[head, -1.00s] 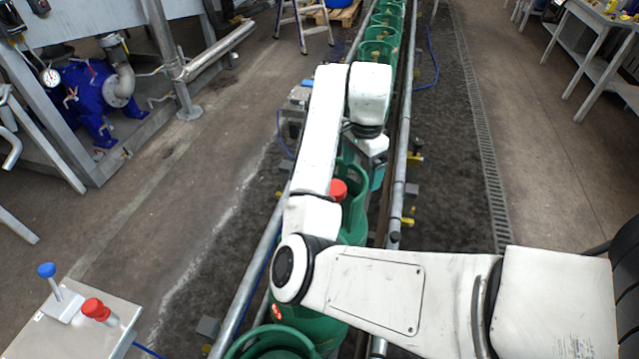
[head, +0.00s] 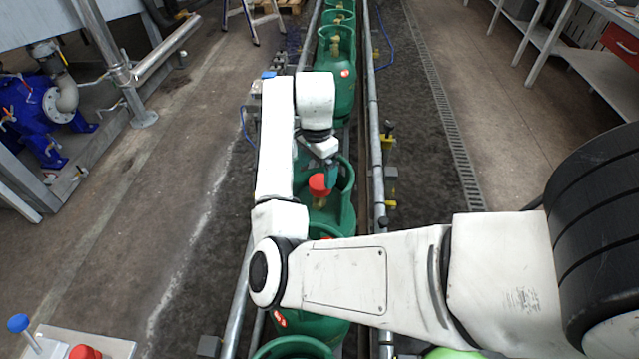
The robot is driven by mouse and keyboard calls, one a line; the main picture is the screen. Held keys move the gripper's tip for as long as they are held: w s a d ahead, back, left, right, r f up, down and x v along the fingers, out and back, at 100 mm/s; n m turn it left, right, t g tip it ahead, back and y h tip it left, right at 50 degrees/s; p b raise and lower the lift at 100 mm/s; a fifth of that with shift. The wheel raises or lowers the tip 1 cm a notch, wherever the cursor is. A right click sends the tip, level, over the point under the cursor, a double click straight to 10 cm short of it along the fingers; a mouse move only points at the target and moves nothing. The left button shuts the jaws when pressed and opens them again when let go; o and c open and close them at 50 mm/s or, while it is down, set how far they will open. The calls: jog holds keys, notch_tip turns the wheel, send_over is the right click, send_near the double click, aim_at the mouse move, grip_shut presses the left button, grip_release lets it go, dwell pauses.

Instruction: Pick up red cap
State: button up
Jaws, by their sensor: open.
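A red cap (head: 319,184) sits on the valve of a green gas cylinder (head: 343,212) on the conveyor, inside the cylinder's collar. My gripper (head: 326,165) is just above and slightly right of the cap, pointing down. It is open, and its fingertips are small and partly hidden, so I cannot tell whether they touch the cap. My arm covers the left part of the cylinder's collar.
More green cylinders (head: 341,85) stand in line on the conveyor, ahead and nearer. Metal rails (head: 374,150) run along both sides. A blue pump (head: 28,110) stands at far left.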

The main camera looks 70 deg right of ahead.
aim_at(318, 183)
notch_tip(318, 183, down, 5)
jog(key=shift+s+r, duration=0.1)
jog(key=shift+s, duration=0.05)
jog(key=shift+c, duration=0.3)
jog(key=c, duration=1.1)
jog(key=shift+o, duration=0.2)
jog(key=shift+r, duration=0.1)
